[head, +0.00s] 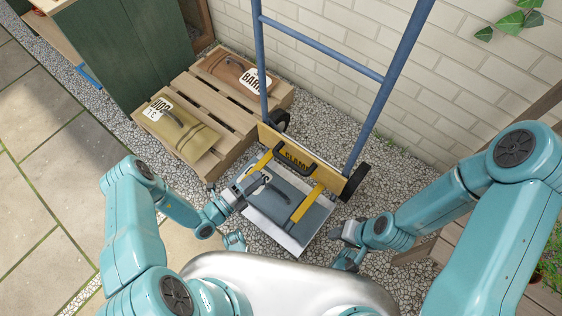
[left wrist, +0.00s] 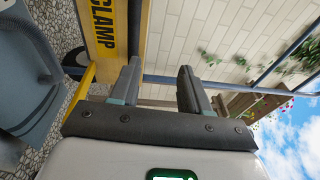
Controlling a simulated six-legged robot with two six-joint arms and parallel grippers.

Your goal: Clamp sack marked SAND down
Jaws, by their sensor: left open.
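A blue-grey sack (head: 285,200) lies on the metal toe plate (head: 290,242) of a blue hand truck. A white tag shows on it, but I cannot read it. A yellow board marked CLAMP (head: 322,172), with a black handle (head: 299,164), spans the truck behind the sack. Its two yellow arms (head: 308,204) reach over the sack; contact is unclear. My left gripper (head: 252,182) is open at the sack's left end. In the left wrist view its empty fingers (left wrist: 160,85) are beside the CLAMP board (left wrist: 105,30). My right gripper (head: 345,237) is right of the plate, its jaws unclear.
A wooden pallet (head: 222,113) at left holds an olive sack (head: 180,127) and a brown sack marked BARK (head: 232,73). The truck's blue frame (head: 385,95) rises before a brick wall (head: 335,35). Gravel surrounds the truck. A wooden planter stands at lower right.

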